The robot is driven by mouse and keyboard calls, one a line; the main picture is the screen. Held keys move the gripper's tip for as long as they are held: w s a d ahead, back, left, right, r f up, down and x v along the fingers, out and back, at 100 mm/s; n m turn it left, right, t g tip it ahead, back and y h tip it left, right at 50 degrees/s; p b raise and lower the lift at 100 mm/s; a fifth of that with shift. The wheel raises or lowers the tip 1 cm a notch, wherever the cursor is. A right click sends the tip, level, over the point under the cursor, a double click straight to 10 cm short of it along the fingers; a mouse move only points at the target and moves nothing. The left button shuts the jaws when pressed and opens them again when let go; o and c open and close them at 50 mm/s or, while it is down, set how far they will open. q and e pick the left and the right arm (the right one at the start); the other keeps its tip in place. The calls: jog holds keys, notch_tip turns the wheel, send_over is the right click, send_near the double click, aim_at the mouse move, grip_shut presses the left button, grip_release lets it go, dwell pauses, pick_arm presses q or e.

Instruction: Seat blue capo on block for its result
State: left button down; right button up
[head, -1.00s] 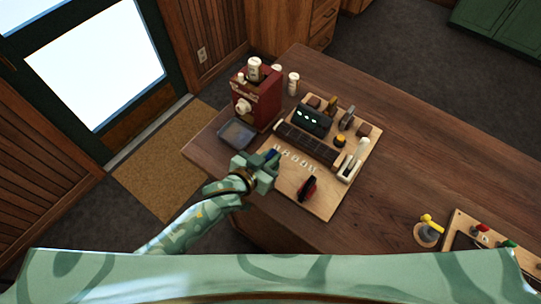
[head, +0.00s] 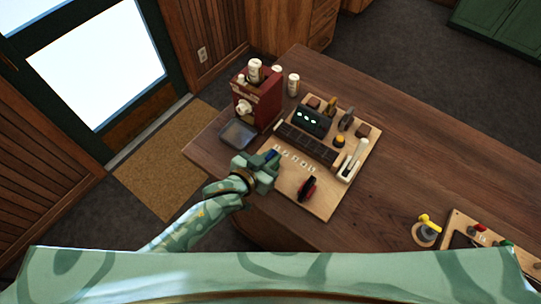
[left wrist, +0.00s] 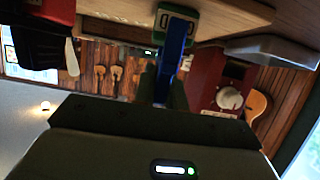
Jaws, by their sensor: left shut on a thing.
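The blue capo (head: 271,154) is in my left gripper (head: 268,163), at the near-left edge of the light wooden board (head: 322,203). My left gripper is shut on it. In the left wrist view the blue capo (left wrist: 174,48) stands upright between the dark fingers, with a green and white piece (left wrist: 189,24) right behind its tip. Whether the capo touches that piece I cannot tell. A dark fretted block (head: 307,143) lies across the board, beyond a row of white markings. My right gripper is not in view.
A red machine (head: 262,104) with white knobs and a grey tray (head: 237,134) stand left of the board. A red and black capo (head: 307,188) lies on the board's near part. A dark display box (head: 313,119) is behind the block. The table's right middle is clear.

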pick_arm(q)
jog(key=shift+f+b, duration=0.4)
jog(key=shift+f, duration=0.15)
jog(key=c, duration=1.7)
grip_release()
jog(key=shift+s, duration=0.1)
jog(key=p+v, duration=0.4)
jog(key=v, duration=0.1)
jog(key=shift+s+a+r+p, duration=0.15)
jog(key=shift+r+p, duration=0.05)
jog(key=shift+p, duration=0.15)
jog(key=p+v, duration=0.3)
jog(key=v, duration=0.2)
jog(key=shift+s+a+f+p, duration=0.1)
jog(key=shift+s+a+p, duration=0.1)
jog(key=shift+p, duration=0.1)
